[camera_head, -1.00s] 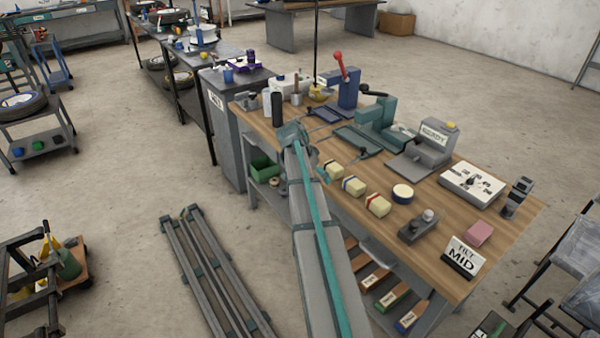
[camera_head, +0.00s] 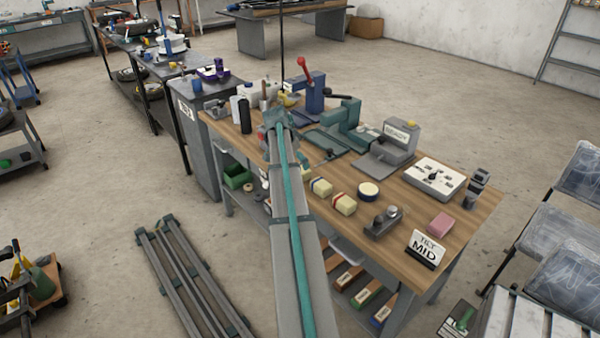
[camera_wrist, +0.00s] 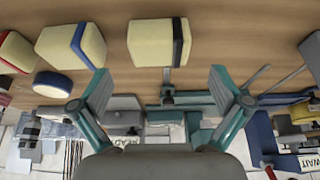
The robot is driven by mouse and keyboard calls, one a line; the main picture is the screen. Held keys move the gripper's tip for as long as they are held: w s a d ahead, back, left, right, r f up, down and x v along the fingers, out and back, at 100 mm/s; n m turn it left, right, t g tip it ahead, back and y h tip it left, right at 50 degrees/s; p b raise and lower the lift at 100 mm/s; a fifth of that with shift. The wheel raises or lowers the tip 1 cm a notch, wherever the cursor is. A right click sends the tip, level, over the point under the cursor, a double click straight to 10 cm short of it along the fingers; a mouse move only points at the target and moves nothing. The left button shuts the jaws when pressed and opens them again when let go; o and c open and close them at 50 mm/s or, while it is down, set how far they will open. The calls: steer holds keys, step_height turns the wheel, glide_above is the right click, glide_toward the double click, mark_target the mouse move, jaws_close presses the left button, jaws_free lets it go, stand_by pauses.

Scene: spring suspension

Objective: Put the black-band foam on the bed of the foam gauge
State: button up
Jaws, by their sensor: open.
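The black-band foam (camera_wrist: 152,43) is a cream block with a dark band near its right end, lying on the wooden bench in the wrist view. My gripper (camera_wrist: 159,80) is open and empty, its teal fingers spread to either side below the block in the picture, apart from it. In the head view my arm hides most or all of this block, and the fingertips cannot be made out. A grey machine with a READY sign (camera_head: 399,137) and a flat bare plate (camera_head: 378,166) looks like the foam gauge; its sign shows partly in the wrist view (camera_wrist: 124,143).
A blue-band foam (camera_head: 321,187), a red-band foam (camera_head: 344,204) and a round cream disc (camera_head: 369,188) lie nearby on the bench. A teal press (camera_head: 346,123) and a blue press with a red knob (camera_head: 312,95) stand behind. A MID sign (camera_head: 425,248) is at the front right.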

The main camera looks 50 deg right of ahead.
steer(key=shift+p+x, duration=0.75)
steer(key=shift+x, duration=2.05)
steer(key=c, duration=1)
steer(key=shift+r, duration=0.2)
